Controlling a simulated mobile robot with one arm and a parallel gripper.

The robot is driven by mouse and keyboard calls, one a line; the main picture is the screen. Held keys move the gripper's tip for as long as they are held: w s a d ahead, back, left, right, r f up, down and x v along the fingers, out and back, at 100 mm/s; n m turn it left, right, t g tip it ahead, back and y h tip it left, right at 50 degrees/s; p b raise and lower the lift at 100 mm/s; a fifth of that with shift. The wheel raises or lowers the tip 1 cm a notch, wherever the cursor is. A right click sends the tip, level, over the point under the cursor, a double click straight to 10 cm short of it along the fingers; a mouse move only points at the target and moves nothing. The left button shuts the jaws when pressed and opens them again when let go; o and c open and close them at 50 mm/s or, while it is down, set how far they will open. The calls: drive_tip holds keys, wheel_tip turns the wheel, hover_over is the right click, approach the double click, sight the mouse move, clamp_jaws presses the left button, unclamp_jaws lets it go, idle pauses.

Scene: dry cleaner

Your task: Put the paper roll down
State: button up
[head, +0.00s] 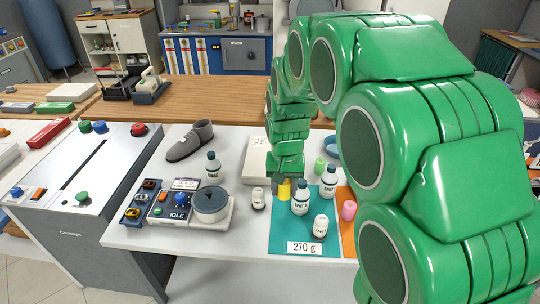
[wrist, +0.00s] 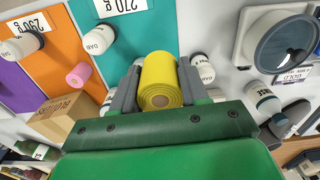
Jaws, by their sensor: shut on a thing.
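The paper roll is yellow. In the wrist view the paper roll (wrist: 163,75) sits between the two grey fingers of my gripper (wrist: 160,88), which is shut on it. Whether the roll touches the surface below cannot be told. In the head view my gripper (head: 284,182) is mostly hidden by the arm.
Several white bottles stand close by, among them one on the mat (head: 300,198). A pink roll (head: 348,210) is on the orange mat (head: 347,235). A dial device (head: 188,209) and a dark shoe (head: 190,141) are to the left. A label (head: 304,248) reads 270 g.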

drive_tip(key=w+a+r+n, duration=0.1)
drive_tip(key=w+a+r, duration=0.15)
drive_tip(key=w, duration=1.05)
drive_tip(key=shift+w+a+f, duration=0.65)
drive_tip(key=shift+w+f, duration=1.15)
drive_tip(key=shift+w, duration=0.45)
drive_tip(key=shift+w+a+f, duration=0.65)
drive_tip(key=shift+w+f, duration=1.1)
drive_tip(key=shift+w, duration=0.45)
drive_tip(key=shift+w+a+f, duration=0.65)
drive_tip(key=shift+w+f, duration=1.15)
drive_tip(key=shift+w, duration=0.45)
drive_tip(key=shift+f, duration=1.6)
drive_tip(key=shift+f, duration=0.15)
drive_tip(key=o, duration=1)
drive_tip(key=shift+o, duration=0.2)
